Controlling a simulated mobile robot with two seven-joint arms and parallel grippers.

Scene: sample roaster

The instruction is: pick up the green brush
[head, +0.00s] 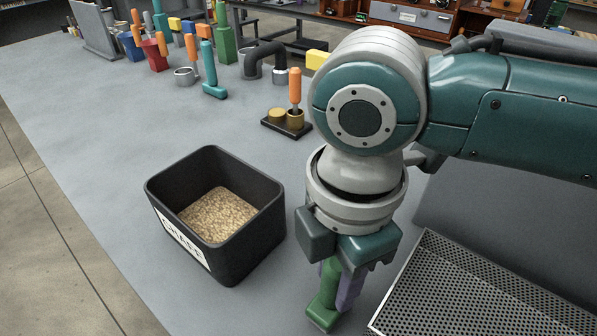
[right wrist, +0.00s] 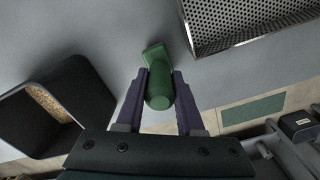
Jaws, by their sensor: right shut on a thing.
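The green brush (head: 325,297) is between the fingers of my right gripper (head: 340,282), below the wrist in the head view. Its handle stands upright between the fingers, and its wider foot is at the bottom. In the right wrist view the green brush (right wrist: 160,82) sits between the two purple fingers of my right gripper (right wrist: 158,100), which are shut on it. I cannot tell whether its foot touches the table. My left gripper is not in view.
A black chaff bin (head: 262,240) with tan flakes stands left of the brush. A perforated metal tray (head: 470,290) lies to the right. Several tools, cups and a small black stand (head: 285,126) with an orange-handled tool are farther back. Grey table between is clear.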

